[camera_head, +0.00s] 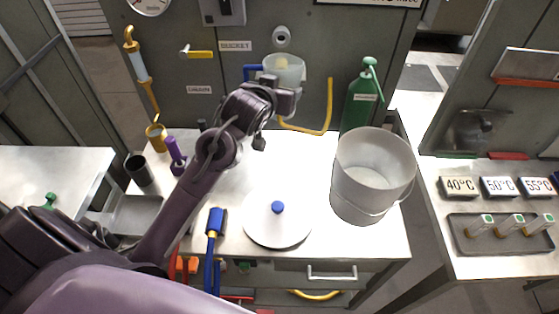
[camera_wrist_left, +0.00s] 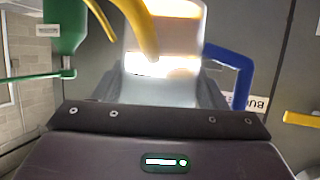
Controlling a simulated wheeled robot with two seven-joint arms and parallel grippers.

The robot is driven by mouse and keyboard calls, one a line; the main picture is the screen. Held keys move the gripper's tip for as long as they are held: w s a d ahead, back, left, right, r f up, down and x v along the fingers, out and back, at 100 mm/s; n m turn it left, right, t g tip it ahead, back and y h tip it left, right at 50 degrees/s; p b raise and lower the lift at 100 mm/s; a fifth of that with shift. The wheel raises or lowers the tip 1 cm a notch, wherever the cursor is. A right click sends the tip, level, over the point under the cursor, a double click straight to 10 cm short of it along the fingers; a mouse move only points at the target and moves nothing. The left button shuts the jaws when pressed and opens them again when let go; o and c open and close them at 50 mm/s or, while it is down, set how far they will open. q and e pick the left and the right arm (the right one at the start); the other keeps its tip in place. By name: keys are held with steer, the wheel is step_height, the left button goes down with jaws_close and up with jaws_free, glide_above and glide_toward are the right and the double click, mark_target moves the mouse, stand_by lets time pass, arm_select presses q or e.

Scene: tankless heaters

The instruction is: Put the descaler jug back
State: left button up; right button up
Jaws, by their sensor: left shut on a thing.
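My left gripper (camera_head: 287,94) is raised in front of the grey panel and shut on a translucent, jug-like container (camera_head: 285,69). In the left wrist view the pale container (camera_wrist_left: 165,62) stands between the dark fingers, with a yellow tube (camera_wrist_left: 138,28) across it. A blue bent bar (camera_wrist_left: 236,72) shows beside it; I cannot tell whether it is the container's handle. A green bottle (camera_head: 358,106) with a pump top stands at the back right of the bench; its label is too small to read. My right gripper is not in view.
A large translucent bucket (camera_head: 371,175) stands on the bench's right side. A white round lid with a blue knob (camera_head: 277,225) and a blue brush-like tool (camera_head: 214,222) lie in front. A yellow hose (camera_head: 328,108) hangs by the panel. Bare bench (camera_head: 312,150) lies between gripper and bucket.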

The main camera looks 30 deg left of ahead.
arm_select(q)
step_height(320, 180, down, 19)
steer(key=shift+a+f, duration=0.1)
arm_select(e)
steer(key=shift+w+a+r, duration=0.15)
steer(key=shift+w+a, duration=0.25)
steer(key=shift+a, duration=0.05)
arm_select(q)
steer(key=shift+f, duration=0.15)
steer(key=o, duration=1.2)
steer(key=shift+o, duration=0.4)
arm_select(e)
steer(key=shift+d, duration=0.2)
